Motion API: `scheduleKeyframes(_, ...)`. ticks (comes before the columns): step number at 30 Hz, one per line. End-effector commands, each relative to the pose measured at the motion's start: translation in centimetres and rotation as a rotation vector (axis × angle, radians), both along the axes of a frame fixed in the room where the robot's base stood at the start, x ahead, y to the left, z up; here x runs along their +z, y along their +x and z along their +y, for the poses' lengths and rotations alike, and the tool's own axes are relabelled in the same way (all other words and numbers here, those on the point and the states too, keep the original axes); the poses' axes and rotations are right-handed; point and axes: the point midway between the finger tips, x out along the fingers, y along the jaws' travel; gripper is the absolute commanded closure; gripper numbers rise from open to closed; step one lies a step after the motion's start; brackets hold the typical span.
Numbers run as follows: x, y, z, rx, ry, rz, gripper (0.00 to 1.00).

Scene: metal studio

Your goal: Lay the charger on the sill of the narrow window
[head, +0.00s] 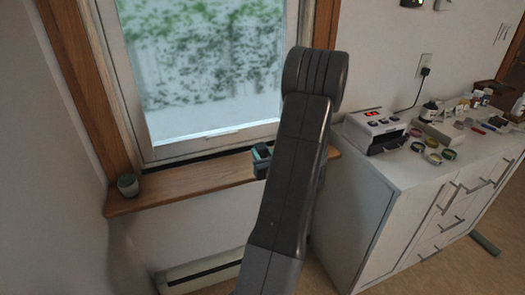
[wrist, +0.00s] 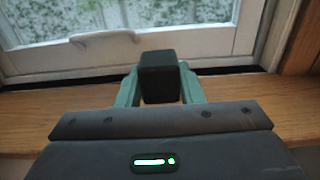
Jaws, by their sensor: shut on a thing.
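The charger (wrist: 160,78) is a small dark block. My gripper (wrist: 160,88) is shut on it, with one green finger on each side in the wrist view. The window (head: 205,70) has a pale frame and wooden trim. Its wooden sill (head: 190,192) runs below it and also shows in the wrist view (wrist: 30,118). In the head view my gripper (head: 262,155) is over the right part of the sill, partly hidden by my arm. I cannot tell whether the charger touches the sill.
A white cabinet (head: 375,205) stands at the right, bearing a device with a red display (head: 374,127) and several small items. A heater (head: 200,274) is below the sill.

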Motion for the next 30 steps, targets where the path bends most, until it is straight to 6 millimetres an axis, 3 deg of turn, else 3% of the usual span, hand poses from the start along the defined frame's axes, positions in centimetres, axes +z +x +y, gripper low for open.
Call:
scheduleKeyframes(12,-3.9,0.0,0.0,0.0,0.0,0.0,1.0)
scheduleKeyframes(27,-4.5,0.0,0.0,0.0,0.0,-0.001,1.0)
scheduleKeyframes(28,-4.5,0.0,0.0,0.0,0.0,-0.001,0.62)
scheduleKeyframes(30,-4.5,0.0,0.0,0.0,0.0,-0.001,0.48)
